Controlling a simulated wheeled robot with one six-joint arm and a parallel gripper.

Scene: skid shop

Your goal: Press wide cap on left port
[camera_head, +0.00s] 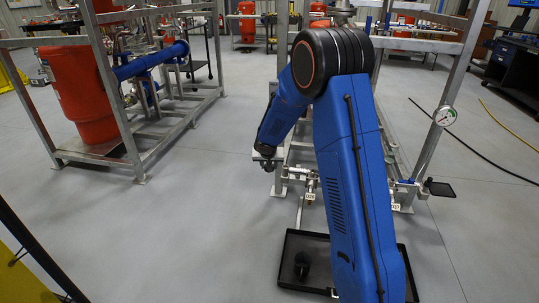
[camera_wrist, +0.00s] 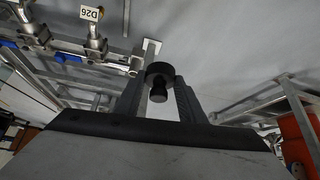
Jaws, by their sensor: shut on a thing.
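My gripper (camera_wrist: 160,98) is shut on a black round cap with a wide disc and a narrower stem, the wide cap (camera_wrist: 160,72). In the wrist view the cap sits between the two fingertips. Just behind it in the picture is the left end of a metal pipe run (camera_wrist: 140,62), probably the left port; I cannot tell whether the cap touches it. In the head view my gripper (camera_head: 265,160) is at the left end of the skid's low piping (camera_head: 299,172). The port face is hidden there.
A black tray (camera_head: 290,285) on the floor holds another black piece (camera_head: 301,262). Tagged valves (camera_head: 310,190) hang from the piping. A gauge (camera_head: 445,116) and a small black shelf (camera_head: 439,188) are at right. A framed skid with a red tank (camera_head: 80,90) stands left; floor between is clear.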

